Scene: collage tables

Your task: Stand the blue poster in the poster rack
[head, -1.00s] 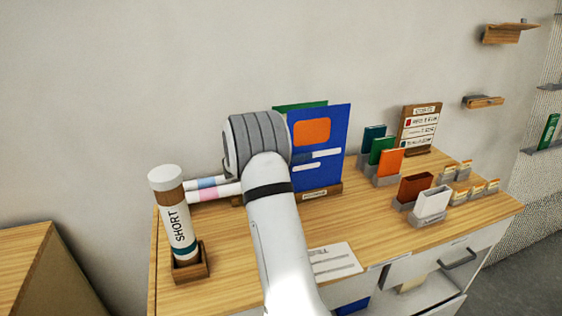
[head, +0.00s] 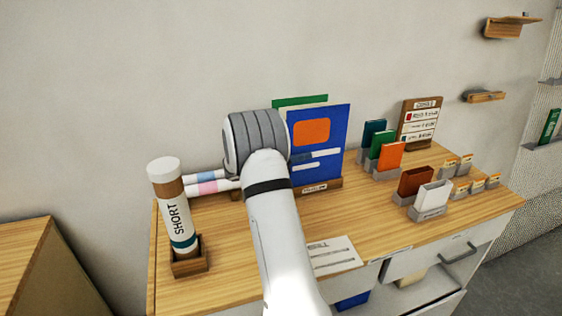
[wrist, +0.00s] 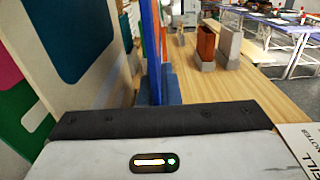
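The blue poster (head: 334,133), with an orange block and white strips, stands upright at the wooden poster rack (head: 332,186). Its lower edge meets the rack's front lip, and I cannot tell how deep it sits. A green poster (head: 300,100) shows behind it. My gripper is hidden behind my arm at the blue poster's left side in the head view. The poster keeps its place relative to my arm, so the gripper appears shut on it. The fingers do not show in the wrist view, where a thin blue upright edge (wrist: 150,50) looks like the poster seen edge-on.
Pale rolls (head: 211,183) lie left of the rack. Upright books (head: 389,155), a brown box (head: 416,181) and a white box (head: 433,197) stand to the right. A printed sheet (head: 332,256) lies in front.

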